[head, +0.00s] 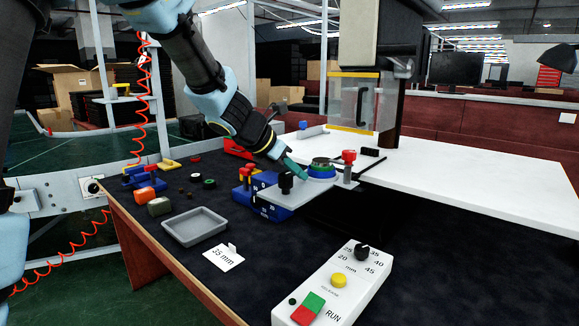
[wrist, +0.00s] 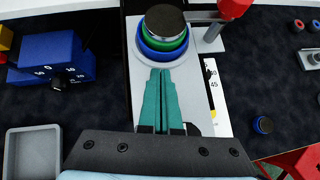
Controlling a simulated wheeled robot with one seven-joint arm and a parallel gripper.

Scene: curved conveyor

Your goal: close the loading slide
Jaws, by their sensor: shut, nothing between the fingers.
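The loading slide (head: 302,203) is a light grey metal plate sticking out in front of the white machine top, with a black knob on its near end. It also shows as a grey plate in the wrist view (wrist: 197,100). A round stack (head: 321,168) of blue, green and dark rings sits on the slide; it is at top centre in the wrist view (wrist: 164,35). My gripper (head: 303,177) has teal fingers, shut and empty. In the wrist view its fingertips (wrist: 160,71) point at the near side of the blue ring; I cannot tell whether they touch it.
A red-topped post (head: 348,160) stands right of the stack. A blue block with numbers (head: 243,197) is left of the slide. A grey tray (head: 195,227), a "35 mm" card (head: 223,258) and a control box (head: 335,287) lie nearer. A clear guard (head: 355,102) hangs behind.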

